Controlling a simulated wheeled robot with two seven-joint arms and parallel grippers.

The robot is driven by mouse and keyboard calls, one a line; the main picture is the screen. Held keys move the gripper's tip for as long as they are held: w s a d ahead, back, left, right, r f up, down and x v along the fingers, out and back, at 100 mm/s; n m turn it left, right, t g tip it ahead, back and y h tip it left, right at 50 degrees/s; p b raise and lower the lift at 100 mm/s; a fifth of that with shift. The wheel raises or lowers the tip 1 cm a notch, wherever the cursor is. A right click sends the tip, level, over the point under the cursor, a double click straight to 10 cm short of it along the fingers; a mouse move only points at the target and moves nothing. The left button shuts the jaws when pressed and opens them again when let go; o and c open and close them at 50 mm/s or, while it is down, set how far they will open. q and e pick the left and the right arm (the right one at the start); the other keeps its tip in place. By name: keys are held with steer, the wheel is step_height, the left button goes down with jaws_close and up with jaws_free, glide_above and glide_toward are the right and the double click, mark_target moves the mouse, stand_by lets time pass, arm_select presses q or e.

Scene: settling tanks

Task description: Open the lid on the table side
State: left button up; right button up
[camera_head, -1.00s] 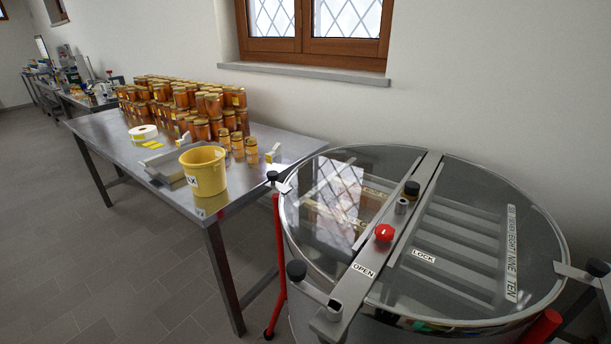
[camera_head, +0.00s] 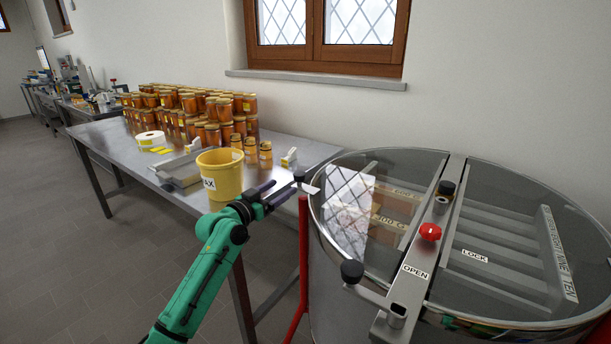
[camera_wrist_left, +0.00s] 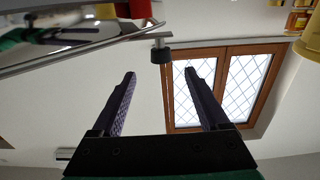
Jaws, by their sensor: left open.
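The round steel tank (camera_head: 335,270) at the right has a clear lid in two halves, one each side of a metal crossbar (camera_head: 408,285). The table-side half (camera_head: 350,205) lies flat and closed. A black knob (camera_head: 299,176) on a small metal bracket sticks out from its table-side rim. My left gripper (camera_head: 281,190) is open and empty, just left of this knob. In the left wrist view, the black knob (camera_wrist_left: 161,53) appears ahead, between the lines of the open fingers (camera_wrist_left: 160,72), not gripped. My right gripper is not in view.
A steel table (camera_head: 115,152) left of the tank holds several honey jars (camera_head: 185,110), a yellow bucket (camera_head: 228,172) and a label roll (camera_head: 150,140). The bucket stands close behind my gripper.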

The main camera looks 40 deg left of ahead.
mark_target(296, 178)
arm_select(q)
steer(key=w, duration=0.3)
steer(key=w+a, duration=0.1)
steer(key=w, duration=0.2)
steer(key=w+p, duration=0.1)
steer(key=w, duration=0.3)
steer(key=shift+a, duration=0.15)
steer(key=shift+s, duration=0.1)
jaws_close()
steer(key=shift+f, duration=0.1)
stand_by(0.7)
